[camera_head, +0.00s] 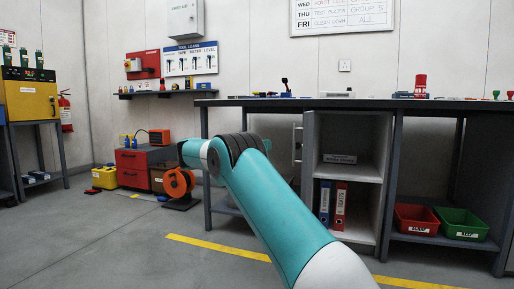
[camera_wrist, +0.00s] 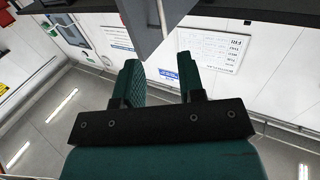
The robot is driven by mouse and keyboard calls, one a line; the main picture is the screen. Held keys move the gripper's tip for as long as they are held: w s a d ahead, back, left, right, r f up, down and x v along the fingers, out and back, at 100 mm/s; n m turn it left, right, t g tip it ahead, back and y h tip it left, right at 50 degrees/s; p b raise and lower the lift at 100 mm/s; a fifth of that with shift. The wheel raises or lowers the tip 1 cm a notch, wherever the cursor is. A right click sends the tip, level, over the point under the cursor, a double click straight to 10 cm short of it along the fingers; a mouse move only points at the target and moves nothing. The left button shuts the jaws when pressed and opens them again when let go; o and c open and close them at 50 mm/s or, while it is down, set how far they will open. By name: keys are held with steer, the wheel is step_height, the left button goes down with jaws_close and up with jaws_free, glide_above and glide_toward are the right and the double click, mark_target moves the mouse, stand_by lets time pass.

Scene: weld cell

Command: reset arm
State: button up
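My arm (camera_head: 275,215) reaches forward from the lower right in the head view, with its black-ringed joint in front of the workbench. My gripper's fingers cannot be made out in that view. In the wrist view my gripper (camera_wrist: 158,72) is open, with a clear gap between its two dark green fingers and nothing held. A grey panel (camera_wrist: 145,14) with a bar-like handle hangs into the top of the wrist view, close beyond the fingertips. I cannot tell whether it touches them.
A workbench (camera_head: 262,102) spans the right side. Its cabinet (camera_head: 387,190) stands open, with binders (camera_head: 341,206) inside and the door (camera_head: 298,145) swung out beside my arm. Red (camera_head: 416,220) and green (camera_head: 462,224) bins sit on the lower shelf. Floor at front left is clear.

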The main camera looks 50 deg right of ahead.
steer(key=shift+a, duration=0.1)
steer(key=w+a+r+n+t+y+p, duration=0.25)
steer(key=a+n+t+y+p, duration=0.2)
steer(key=a, duration=0.45)
steer(key=w+a+r+n+t+y+p, duration=0.2)
steer(key=w+a+n+t+y+p, duration=0.25)
steer(key=a, duration=0.55)
steer(key=s+a+n+y+p, duration=0.1)
steer(key=s+a+n+y, duration=0.45)
steer(key=a, duration=0.55)
steer(key=s+a+n+g+y+p, duration=0.2)
steer(key=s+a+n+y, duration=0.15)
steer(key=s+a, duration=0.5)
steer(key=s+a+f+n+g+y+p, duration=0.15)
steer(key=s+a+n+p, duration=0.35)
steer(key=s, duration=0.7)
steer(key=s+a+n+g+y, duration=0.3)
steer(key=s+a, duration=0.5)
steer(key=s, duration=0.3)
step_height(320, 180, up, 38)
steer(key=s+p, duration=0.2)
steer(key=p, duration=3.5)
steer(key=shift+g, duration=0.35)
